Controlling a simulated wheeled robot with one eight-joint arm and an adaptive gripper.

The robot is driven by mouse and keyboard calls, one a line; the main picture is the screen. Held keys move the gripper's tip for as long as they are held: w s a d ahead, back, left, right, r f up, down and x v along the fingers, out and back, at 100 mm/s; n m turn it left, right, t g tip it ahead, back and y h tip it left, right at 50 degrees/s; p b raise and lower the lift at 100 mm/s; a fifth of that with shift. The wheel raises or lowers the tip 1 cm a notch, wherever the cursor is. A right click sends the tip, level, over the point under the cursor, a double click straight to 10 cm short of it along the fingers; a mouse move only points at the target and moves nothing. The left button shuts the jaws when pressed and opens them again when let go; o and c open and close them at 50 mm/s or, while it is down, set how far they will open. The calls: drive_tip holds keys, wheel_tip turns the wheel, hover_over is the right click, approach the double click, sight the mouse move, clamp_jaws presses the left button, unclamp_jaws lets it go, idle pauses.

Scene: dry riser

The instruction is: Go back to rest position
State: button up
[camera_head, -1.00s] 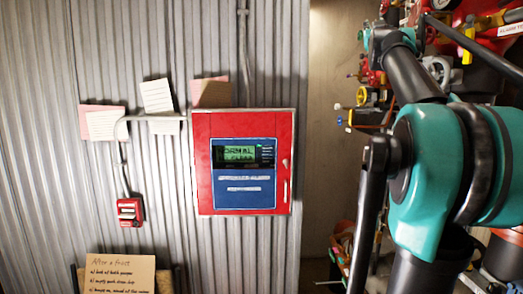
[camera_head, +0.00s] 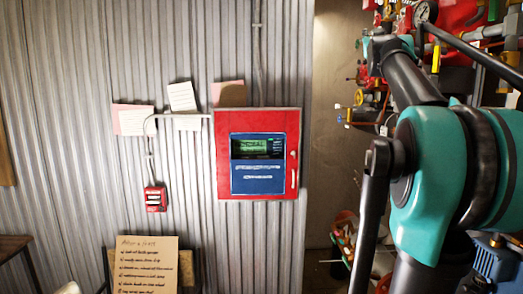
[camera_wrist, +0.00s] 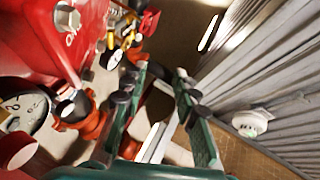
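My gripper (camera_wrist: 160,90) shows in the wrist view with its two teal fingers spread apart and nothing between them. My teal and black arm fills the right side of the head view, folded upward. The gripper itself is not clearly visible in the head view. In the wrist view, red riser pipework (camera_wrist: 60,35) with a round gauge (camera_wrist: 22,112) lies close to the left of the fingers.
A red alarm panel (camera_head: 222,160) hangs on the corrugated metal wall (camera_head: 60,120). A small red call box (camera_head: 155,198) and paper notes (camera_head: 182,97) are beside it. A handwritten card (camera_head: 146,262) stands below. Valves and a gauge (camera_head: 425,11) crowd the upper right. A white round fixture (camera_wrist: 250,123) is right of the fingers.

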drive_tip(key=w+a+f+g+y, duration=0.1)
drive_tip(key=w+a+f+g, duration=0.15)
drive_tip(key=f, duration=1.05)
drive_tip(key=w+a+f+g+y, duration=0.1)
drive_tip(key=a+f+g+y, duration=0.15)
drive_tip(key=f, duration=1.05)
drive_tip(key=s+a+f+n+g, duration=0.1)
drive_tip(key=s+a+f+g, duration=0.15)
drive_tip(key=f, duration=0.85)
drive_tip(key=s+a+f+g, duration=0.2)
drive_tip(key=s+a+f, duration=0.1)
drive_tip(key=f, duration=0.8)
drive_tip(key=s+a+f+g+y, duration=0.1)
drive_tip(key=s+a+f+g, duration=0.1)
drive_tip(key=s+f, duration=0.8)
drive_tip(key=s+a+f+g+y, duration=0.1)
drive_tip(key=s+a+f+g, duration=0.2)
drive_tip(key=s+f, duration=0.7)
drive_tip(key=s+a+f+n+g+y, duration=0.1)
drive_tip(key=s+a+f+g, duration=0.2)
drive_tip(key=s+f, duration=0.8)
wheel_tip(320, 180, down, 4)
drive_tip(key=shift+a+r+g, duration=0.1)
drive_tip(key=shift+a+g, duration=0.15)
drive_tip(key=shift+g, duration=0.4)
drive_tip(key=shift+w, duration=0.1)
